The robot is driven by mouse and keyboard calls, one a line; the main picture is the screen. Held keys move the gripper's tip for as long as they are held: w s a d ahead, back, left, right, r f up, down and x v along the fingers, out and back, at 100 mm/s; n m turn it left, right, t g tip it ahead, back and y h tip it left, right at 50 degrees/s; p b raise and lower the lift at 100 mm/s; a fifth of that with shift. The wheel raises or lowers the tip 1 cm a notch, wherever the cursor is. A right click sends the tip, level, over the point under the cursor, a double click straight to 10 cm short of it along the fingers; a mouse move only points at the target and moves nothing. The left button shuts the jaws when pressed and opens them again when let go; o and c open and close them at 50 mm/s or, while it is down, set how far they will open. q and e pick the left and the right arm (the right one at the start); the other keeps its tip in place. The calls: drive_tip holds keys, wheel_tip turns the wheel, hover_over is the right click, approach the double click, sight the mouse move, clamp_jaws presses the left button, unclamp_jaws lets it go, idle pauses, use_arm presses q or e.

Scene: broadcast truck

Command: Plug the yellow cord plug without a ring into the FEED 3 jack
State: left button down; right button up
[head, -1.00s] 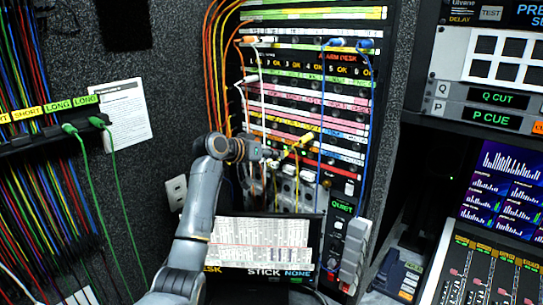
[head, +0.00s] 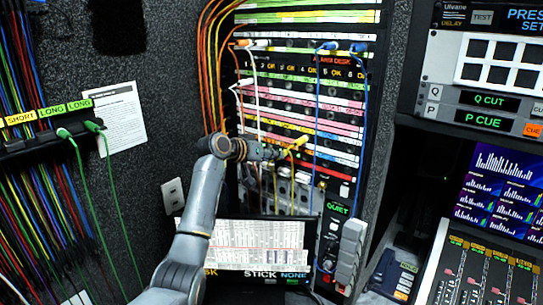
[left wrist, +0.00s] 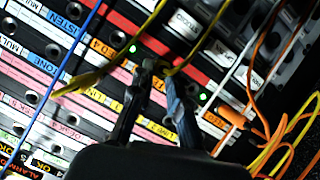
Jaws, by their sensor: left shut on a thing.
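My left gripper (head: 284,151) is at the lower jack rows of the rack, coming from the left. In the left wrist view its fingertips (left wrist: 157,70) are close together in front of the panel, shut on the end of a yellow cord (left wrist: 190,51); the held plug is mostly hidden between the fingers. Another yellow plug (left wrist: 82,82) lies to the left of the fingers, its cord running up; it also shows in the head view (head: 299,142). I cannot make out a ring on either. A label ending in "ED 4" (left wrist: 101,46) is readable; the FEED 3 label is not. My right gripper is out of view.
A blue cord (left wrist: 55,85) crosses the panel on the left. Orange and yellow cords hang at the right, with an orange plug (left wrist: 231,117). A screen (head: 262,246) stands below the arm. Green cords (head: 88,185) hang at the left wall.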

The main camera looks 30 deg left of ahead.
use_arm(q)
drive_tip(key=c, duration=1.2)
unclamp_jaws()
drive_tip(key=v, duration=1.2)
